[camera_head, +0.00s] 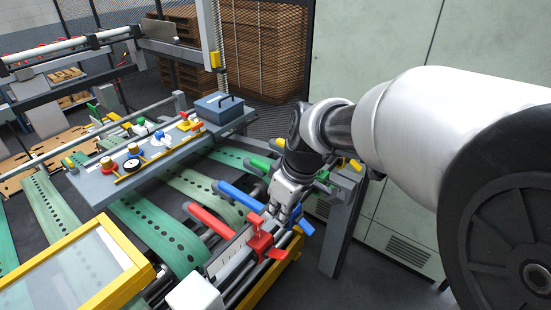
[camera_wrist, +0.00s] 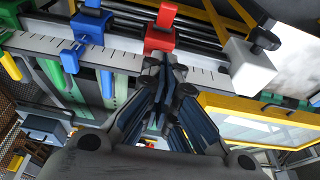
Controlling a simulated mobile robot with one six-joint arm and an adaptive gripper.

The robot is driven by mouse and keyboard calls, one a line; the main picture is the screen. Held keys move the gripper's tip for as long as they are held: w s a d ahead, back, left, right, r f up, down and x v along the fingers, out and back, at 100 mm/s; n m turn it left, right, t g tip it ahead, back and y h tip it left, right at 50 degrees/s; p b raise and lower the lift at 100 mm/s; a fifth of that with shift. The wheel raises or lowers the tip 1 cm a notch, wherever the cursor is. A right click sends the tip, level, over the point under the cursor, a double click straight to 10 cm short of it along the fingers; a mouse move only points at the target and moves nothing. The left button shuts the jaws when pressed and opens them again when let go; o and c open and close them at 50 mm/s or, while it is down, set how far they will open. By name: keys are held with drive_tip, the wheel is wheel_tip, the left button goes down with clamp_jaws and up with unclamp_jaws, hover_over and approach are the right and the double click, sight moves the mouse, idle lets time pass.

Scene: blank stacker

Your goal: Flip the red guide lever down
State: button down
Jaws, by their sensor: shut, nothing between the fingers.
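The red guide clamp (camera_head: 261,240) sits on the rail at the near end of the machine, with a red guide bar (camera_head: 210,222) reaching left over the belts. A small red tab, which looks like its lever (camera_head: 278,254), sticks out on its right side. In the wrist view the red clamp (camera_wrist: 159,36) is at top centre, just beyond my fingertips. My gripper (camera_head: 284,212) points down beside the rail, just behind the red clamp. In the wrist view my gripper's fingers (camera_wrist: 168,66) come together near the white scale strip, holding nothing. Whether they touch the clamp is unclear.
A blue clamp (camera_wrist: 88,30) sits close beside the red one; its blue lever (camera_head: 305,227) shows at right. A white block (camera_wrist: 250,66) is on the other side. Green clamp parts are farther back. A yellow-framed clear panel (camera_head: 80,270) stands at lower left.

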hover_over(273, 250)
drive_tip(key=x, duration=0.3)
drive_tip(key=s+d+x, duration=0.1)
drive_tip(key=x, duration=0.4)
drive_tip(key=shift+s+d+f, duration=0.15)
drive_tip(key=shift+s+f, duration=0.1)
drive_tip(key=shift+f, duration=0.3)
drive_tip(key=shift+s+d+f, duration=0.15)
drive_tip(key=shift+d+f, duration=0.15)
drive_tip(key=shift+f, duration=0.2)
drive_tip(key=shift+s+d+f, duration=0.2)
drive_tip(key=shift+d+f, duration=0.1)
drive_tip(key=shift+f, duration=0.15)
drive_tip(key=shift+s+d+f, duration=0.2)
drive_tip(key=shift+f, duration=0.35)
drive_tip(key=shift+w+f+b, duration=0.1)
drive_tip(key=shift+b, duration=0.6)
